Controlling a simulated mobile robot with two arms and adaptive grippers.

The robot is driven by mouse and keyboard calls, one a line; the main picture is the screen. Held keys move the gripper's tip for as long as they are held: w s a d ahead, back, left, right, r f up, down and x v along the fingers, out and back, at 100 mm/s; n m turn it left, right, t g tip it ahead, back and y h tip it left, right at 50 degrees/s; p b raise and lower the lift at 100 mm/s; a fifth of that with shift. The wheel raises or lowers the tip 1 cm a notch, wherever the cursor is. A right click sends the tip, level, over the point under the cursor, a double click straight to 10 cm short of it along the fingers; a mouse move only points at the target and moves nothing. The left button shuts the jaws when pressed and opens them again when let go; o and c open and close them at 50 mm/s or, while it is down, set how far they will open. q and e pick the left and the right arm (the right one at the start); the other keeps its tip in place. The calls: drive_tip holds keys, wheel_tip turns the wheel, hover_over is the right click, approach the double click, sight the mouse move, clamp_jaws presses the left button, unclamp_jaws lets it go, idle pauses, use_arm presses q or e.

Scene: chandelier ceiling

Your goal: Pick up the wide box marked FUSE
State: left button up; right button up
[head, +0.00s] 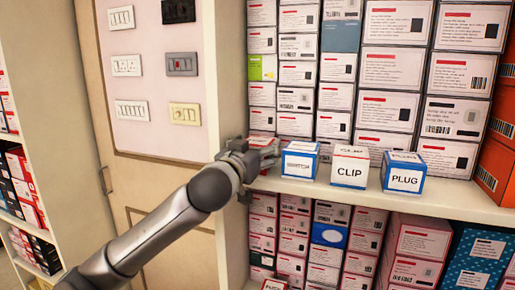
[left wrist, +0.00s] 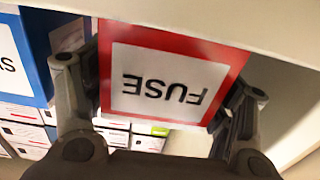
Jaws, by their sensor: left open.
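The box marked FUSE (left wrist: 170,75) has a white face with a red border. It fills the middle of the left wrist view, its lettering upside down. My left gripper (head: 258,156) is open at the left end of the shelf, with one finger on each side of the box. I cannot tell whether either finger touches it. In the head view the gripper mostly hides the box, and only a bit of its top (head: 262,142) shows. My right gripper is not in view.
A blue-edged box (head: 299,160), a CLIP box (head: 350,166) and a PLUG box (head: 403,172) stand to the right on the same shelf (head: 460,198). Stacked cartons (head: 391,68) stand behind. A shelf side panel (head: 231,235) is close on the left.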

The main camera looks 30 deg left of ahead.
use_arm(q)
drive_tip(key=shift+w+a, duration=0.1)
drive_tip(key=shift+w, duration=0.45)
drive_tip(key=c, duration=0.8)
drive_tip(key=shift+s, duration=0.1)
